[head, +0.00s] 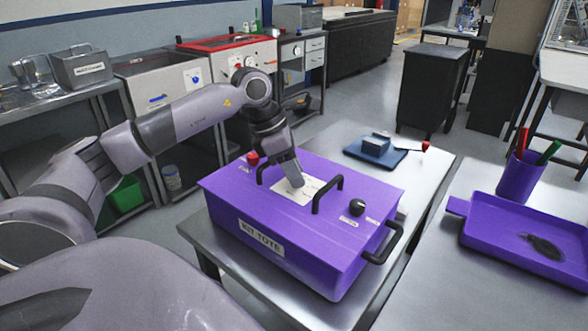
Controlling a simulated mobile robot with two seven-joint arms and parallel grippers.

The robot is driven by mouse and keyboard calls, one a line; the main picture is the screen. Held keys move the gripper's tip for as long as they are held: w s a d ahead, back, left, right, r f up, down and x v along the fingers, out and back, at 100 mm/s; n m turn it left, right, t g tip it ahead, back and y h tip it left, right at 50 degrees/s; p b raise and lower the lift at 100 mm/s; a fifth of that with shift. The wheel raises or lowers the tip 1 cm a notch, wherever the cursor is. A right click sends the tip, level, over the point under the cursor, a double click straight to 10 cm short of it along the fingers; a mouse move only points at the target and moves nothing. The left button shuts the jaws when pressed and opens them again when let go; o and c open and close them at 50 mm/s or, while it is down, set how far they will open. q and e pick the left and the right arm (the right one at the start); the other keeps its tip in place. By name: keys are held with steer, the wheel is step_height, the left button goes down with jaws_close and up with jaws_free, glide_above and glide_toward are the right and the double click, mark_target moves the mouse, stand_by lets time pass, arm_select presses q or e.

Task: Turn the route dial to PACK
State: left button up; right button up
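A purple box labelled KIT TOTE (290,255) stands on a metal table. A white plate (312,188) with small markings lies on its top. My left gripper (297,190) points down over this plate, its fingertips at or just above it. The fingers hide part of the plate, and I cannot see a dial there or whether they hold one. A round black knob (357,206) sits on the right of the box top, and a red knob (252,158) at the back left. The small labels are unreadable. My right gripper is not in view.
Black handles (327,193) rise from the box top, with another (384,245) on its right side. A blue tray with a grey block (375,142) lies behind the box. A purple tray (480,243) and a pen cup (519,178) stand on the right table.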

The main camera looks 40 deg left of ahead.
arm_select(q)
jaws_close()
steer(key=shift+n, duration=0.3)
steer(key=n, duration=0.1)
steer(key=n+y, duration=0.1)
steer(key=n+t+b, duration=0.1)
steer(key=n, duration=0.1)
steer(key=shift+s+d, duration=0.1)
steer(key=shift+d, duration=0.15)
steer(key=n+y, duration=0.1)
steer(key=n, duration=0.2)
steer(key=shift+d+n+y, duration=0.2)
steer(key=shift+n+y, duration=0.2)
steer(key=shift+d+n+y+b, duration=0.1)
steer(key=shift+n+y+b, duration=0.45)
steer(key=shift+n, duration=1.25)
steer(key=shift+y, duration=0.25)
steer(key=o, duration=0.8)
jaws_free()
